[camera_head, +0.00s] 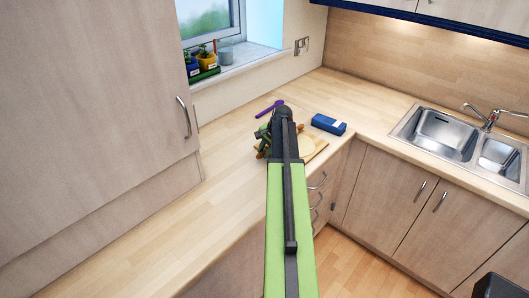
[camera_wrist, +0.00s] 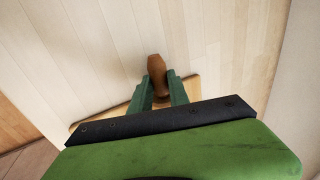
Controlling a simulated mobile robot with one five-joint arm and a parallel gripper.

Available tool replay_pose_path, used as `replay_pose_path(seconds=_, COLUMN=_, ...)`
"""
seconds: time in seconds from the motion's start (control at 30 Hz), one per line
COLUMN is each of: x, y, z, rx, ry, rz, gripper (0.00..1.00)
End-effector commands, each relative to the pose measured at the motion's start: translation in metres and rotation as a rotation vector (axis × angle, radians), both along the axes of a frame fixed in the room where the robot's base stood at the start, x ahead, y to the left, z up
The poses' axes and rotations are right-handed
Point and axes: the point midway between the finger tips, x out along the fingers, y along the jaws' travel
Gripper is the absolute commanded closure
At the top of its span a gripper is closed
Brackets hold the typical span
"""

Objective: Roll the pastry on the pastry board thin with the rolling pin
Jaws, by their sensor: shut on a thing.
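The pastry board (camera_head: 319,151) lies on the worktop near the corner, partly hidden behind my arm; its edge also shows in the wrist view (camera_wrist: 86,121). The pale round pastry (camera_head: 307,146) shows in part on the board, just right of my arm. My gripper (camera_wrist: 163,80) has its green fingers shut on a brown wooden piece, which looks like a handle of the rolling pin (camera_wrist: 156,66). The rest of the pin is hidden by the gripper. In the head view, my gripper (camera_head: 265,143) is low at the left side of the board. I cannot tell whether the pin touches the pastry.
A blue box (camera_head: 328,124) stands behind the board. A purple utensil (camera_head: 270,108) lies further back on the worktop (camera_head: 225,160). A sink (camera_head: 445,133) is at the right, potted plants (camera_head: 205,60) are on the windowsill, and a tall cupboard (camera_head: 90,120) is at the left. The front-left worktop is clear.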

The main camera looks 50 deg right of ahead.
Motion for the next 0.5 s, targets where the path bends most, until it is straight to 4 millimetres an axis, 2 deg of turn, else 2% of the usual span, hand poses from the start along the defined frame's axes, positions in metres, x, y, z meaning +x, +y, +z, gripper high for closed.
replay_pose_path(seconds=0.23, x=-0.026, y=0.001, z=-0.002, rx=-0.001, ry=0.001, rz=-0.001, gripper=1.0)
replay_pose_path(seconds=0.5, x=-0.032, y=0.001, z=-0.002, rx=0.001, ry=0.002, rz=0.0, gripper=1.0)
